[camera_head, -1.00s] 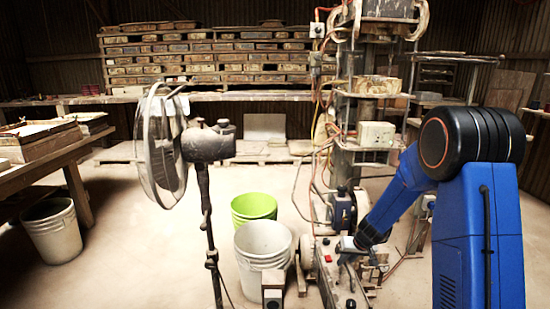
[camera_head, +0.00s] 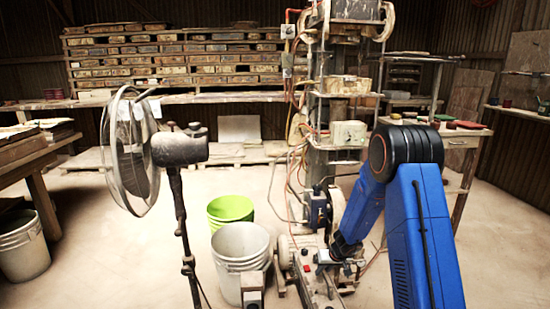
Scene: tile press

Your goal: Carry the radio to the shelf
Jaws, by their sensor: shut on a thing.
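My gripper (camera_head: 328,262) is at the end of my blue arm, low in front of the machine in the middle right. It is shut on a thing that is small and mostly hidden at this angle. I take it to be the radio, but its shape and colour do not show clearly. A wall shelf (camera_head: 524,113) with small coloured items stands at the far right, well apart from my gripper. A long back shelf (camera_head: 200,99) bears rows of stacked tile boards. I cannot tell which shelf is meant.
The tall tile press (camera_head: 338,110) stands right behind my gripper, with hoses and cables. A standing fan (camera_head: 130,150), a green bucket (camera_head: 230,208) and a white bucket (camera_head: 240,250) are to the left. A side table (camera_head: 455,142) is behind my arm. Floor at the right is clear.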

